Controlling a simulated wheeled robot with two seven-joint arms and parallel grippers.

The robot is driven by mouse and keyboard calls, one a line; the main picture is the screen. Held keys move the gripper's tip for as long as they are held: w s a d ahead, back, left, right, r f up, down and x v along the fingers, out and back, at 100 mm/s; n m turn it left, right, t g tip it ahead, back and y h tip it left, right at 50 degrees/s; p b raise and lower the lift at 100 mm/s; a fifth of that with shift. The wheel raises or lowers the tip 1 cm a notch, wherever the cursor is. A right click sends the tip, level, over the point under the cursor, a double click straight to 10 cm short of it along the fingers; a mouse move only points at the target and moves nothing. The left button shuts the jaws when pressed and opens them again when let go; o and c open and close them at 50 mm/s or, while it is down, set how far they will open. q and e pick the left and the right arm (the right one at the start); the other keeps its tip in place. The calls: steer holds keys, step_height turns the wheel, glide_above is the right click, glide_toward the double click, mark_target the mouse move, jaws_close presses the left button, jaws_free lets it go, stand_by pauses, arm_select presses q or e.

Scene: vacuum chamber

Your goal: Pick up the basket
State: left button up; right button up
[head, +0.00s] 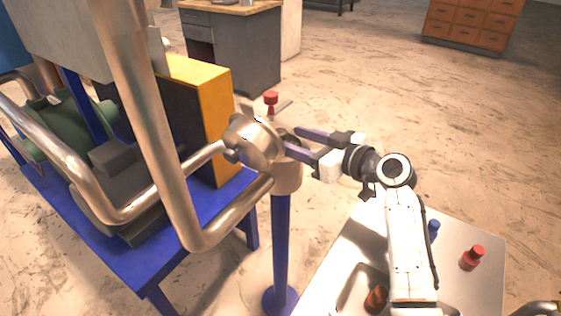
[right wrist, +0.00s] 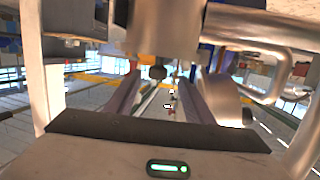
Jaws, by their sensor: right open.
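I cannot make out the basket for certain in either view. My right gripper (head: 292,139) is open, its two purple fingers pointing left at the metal chamber fitting (head: 255,142) on top of the blue post. A small dark round part (head: 287,138) shows near the fingertips. In the right wrist view, the two fingers of my right gripper (right wrist: 155,92) stand apart, with a dark knob-like part (right wrist: 158,72) beyond and between them. I cannot tell if anything touches the fingers. My left gripper is out of view.
A bent metal pipe (head: 150,115) and a yellow-sided box (head: 205,85) stand on the blue bench (head: 110,240) at left. A red-topped part (head: 271,98) rises behind the fitting. A light table (head: 490,225) at lower right holds a red bottle (head: 472,258) and other small items.

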mark_target(285, 134)
steer(key=b+x, duration=0.1)
steer(key=x, duration=0.4)
steer(key=shift+w+r+b, duration=0.15)
steer(key=shift+w+b, duration=0.1)
steer(key=shift+b, duration=0.15)
steer(key=shift+c, duration=0.3)
steer(key=shift+r, duration=0.1)
jaws_close()
